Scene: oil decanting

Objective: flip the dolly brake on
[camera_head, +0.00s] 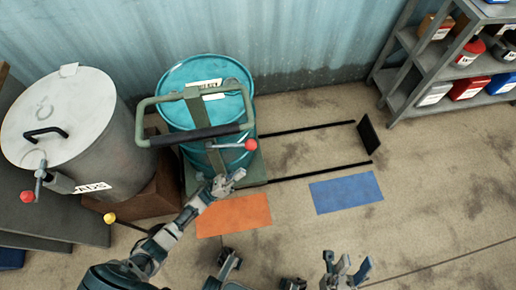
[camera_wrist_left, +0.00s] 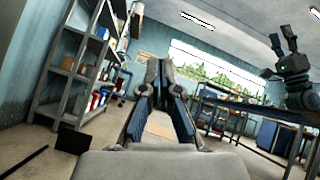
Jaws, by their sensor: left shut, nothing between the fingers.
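The green dolly (camera_head: 258,172) carries a teal drum (camera_head: 180,80). Its frame has a bent tube handle with a black grip (camera_head: 200,135). A lever with a red ball knob (camera_head: 250,145) sticks out to the right below the grip; I cannot tell for sure that it is the brake. My left gripper (camera_head: 229,180) is shut and empty, just below and left of the red knob in the picture, apart from it. Its fingers also show in the left wrist view (camera_wrist_left: 160,95). My right gripper (camera_head: 346,268) is open and empty at the bottom of the head view.
Two black rails (camera_head: 310,129) run right to a black stop plate (camera_head: 368,137). Orange (camera_head: 233,215) and blue (camera_head: 346,193) mats lie on the floor. A grey drum (camera_head: 95,135) with a red-knobbed tap (camera_head: 27,196) stands left. A shelf (camera_head: 425,75) stands at back right.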

